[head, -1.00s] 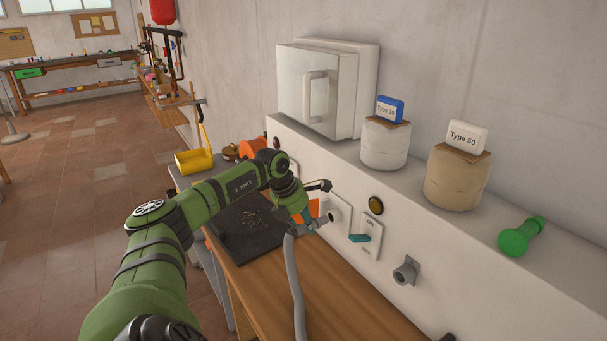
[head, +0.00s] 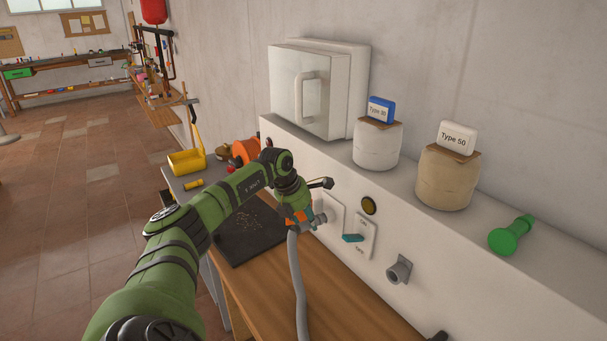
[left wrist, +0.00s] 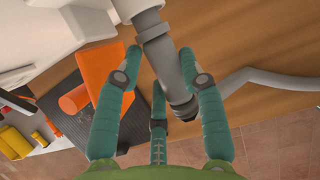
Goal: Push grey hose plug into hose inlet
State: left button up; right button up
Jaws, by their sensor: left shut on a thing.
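The grey hose plug (left wrist: 172,72) is between the teal fingers of my left gripper (left wrist: 168,68) in the left wrist view. The gripper is shut on it. The plug's front end meets the pale hose inlet (left wrist: 138,8) at the top of that view, lined up with it; how deep it sits I cannot tell. In the head view my left gripper (head: 304,220) is close against the white panel, and the plug shows (head: 319,219) at the inlet plate (head: 331,208). The grey hose (head: 298,285) hangs from the plug onto the wooden bench. My right gripper is not in view.
A teal lever (head: 352,238) and another grey pipe stub (head: 398,270) are to the right on the panel. A dark mat (head: 238,240) lies on the bench (head: 265,290).

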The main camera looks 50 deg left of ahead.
pick_arm(q)
jog(key=shift+w, duration=0.55)
jog(key=o, duration=1.3)
jog(key=shift+o, duration=0.2)
jog(key=v, duration=1.2)
jog(key=shift+w+r, duration=0.1)
jog(key=p+v, duration=0.6)
jog(key=v, duration=0.4)
jog(key=shift+p, duration=0.4)
